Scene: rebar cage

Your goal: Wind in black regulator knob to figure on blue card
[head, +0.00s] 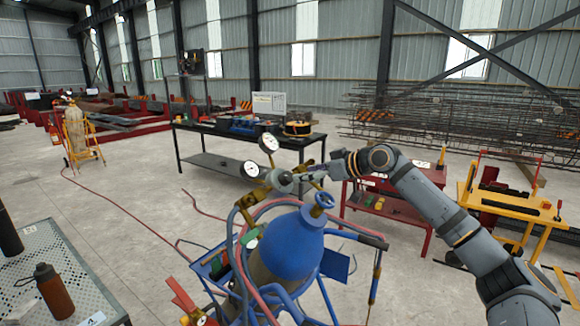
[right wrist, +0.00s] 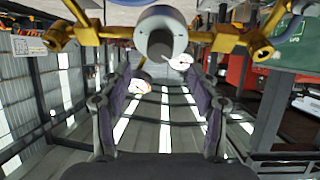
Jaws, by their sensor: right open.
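The regulator sits on top of a blue gas cylinder (head: 296,236) in the head view. Its round knob (head: 280,181) looks grey with a dark centre and faces my right gripper (head: 307,175). In the right wrist view the knob (right wrist: 160,38) is at the top middle, beyond the fingertips. My right gripper (right wrist: 158,88) is open, with a finger on each side and nothing between them. Two white dial gauges, one upper (head: 268,143) and one lower (head: 250,169), are beside the knob; their readings are too small to tell. I cannot make out a blue card with a figure. My left gripper is out of view.
Red hoses (head: 262,212) loop around the cylinder. A perforated table with a brown bottle (head: 54,292) is at lower left. A dark workbench (head: 212,161) and a red cart (head: 392,206) stand behind.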

